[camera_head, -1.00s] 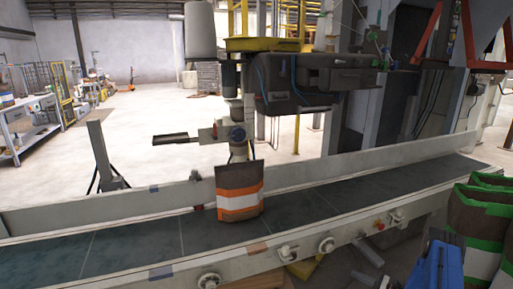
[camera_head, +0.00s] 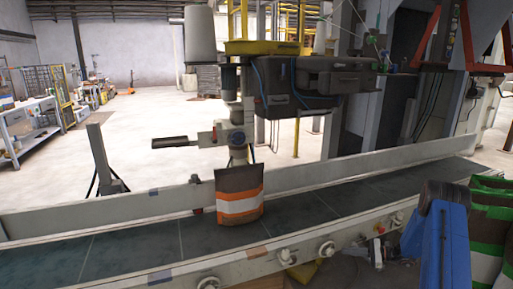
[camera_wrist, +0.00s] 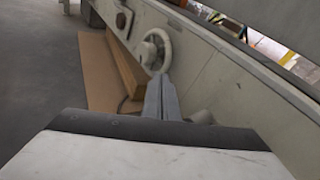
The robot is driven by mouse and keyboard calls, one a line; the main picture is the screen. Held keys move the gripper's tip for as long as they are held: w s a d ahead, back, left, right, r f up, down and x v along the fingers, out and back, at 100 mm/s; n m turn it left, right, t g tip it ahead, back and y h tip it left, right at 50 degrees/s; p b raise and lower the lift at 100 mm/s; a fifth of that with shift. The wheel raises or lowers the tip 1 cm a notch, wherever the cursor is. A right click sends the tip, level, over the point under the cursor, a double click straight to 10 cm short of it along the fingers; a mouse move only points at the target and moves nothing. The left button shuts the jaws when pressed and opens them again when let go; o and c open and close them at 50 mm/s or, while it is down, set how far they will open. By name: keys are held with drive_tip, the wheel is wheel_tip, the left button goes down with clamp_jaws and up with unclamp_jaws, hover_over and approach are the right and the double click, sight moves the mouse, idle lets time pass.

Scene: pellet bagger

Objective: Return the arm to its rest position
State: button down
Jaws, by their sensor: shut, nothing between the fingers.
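My arm (camera_head: 446,235), with blue links and a dark joint at the top, stands at the lower right of the head view, in front of the conveyor's near side. My gripper (camera_wrist: 161,84) shows in the wrist view with its two grey fingers together and nothing between them. It points along the side of the conveyor frame, near a round white handwheel (camera_wrist: 155,50). Whether the fingers touch the frame cannot be told. I cannot make out the gripper clearly in the head view.
A brown, orange and white bag (camera_head: 239,194) stands on the conveyor belt (camera_head: 330,199). Green, brown and white bags (camera_head: 488,228) are stacked at the right, partly behind my arm. Brown boards (camera_wrist: 105,70) lie beside the frame. Grey floor (camera_wrist: 40,70) is clear at the left.

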drive_tip(key=s+a+r+n+g+h, duration=0.25)
drive_tip(key=s+a+r, duration=0.35)
drive_tip(key=r, duration=0.4)
drive_tip(key=s+a+r+n+g+h, duration=0.1)
drive_tip(key=s+a+r+n+h, duration=0.1)
drive_tip(key=s+a+r+n, duration=0.45)
drive_tip(key=s+a+r+n+g+h, duration=0.1)
drive_tip(key=s+a+r+g+h, duration=0.15)
drive_tip(key=s+r, duration=0.85)
drive_tip(key=s+a+r+n+t+h, duration=0.1)
drive_tip(key=s+a+r+n+h, duration=0.3)
drive_tip(key=s+r, duration=0.7)
drive_tip(key=s+d+n+t+h, duration=0.2)
drive_tip(key=s, duration=0.7)
drive_tip(key=s+d+n+t+h, duration=0.1)
drive_tip(key=s+n+t, duration=0.1)
drive_tip(key=s, duration=0.7)
drive_tip(key=shift+s+d+r+n+h, duration=0.15)
drive_tip(key=shift+d+r+n+h, duration=0.25)
drive_tip(key=shift+n, duration=0.3)
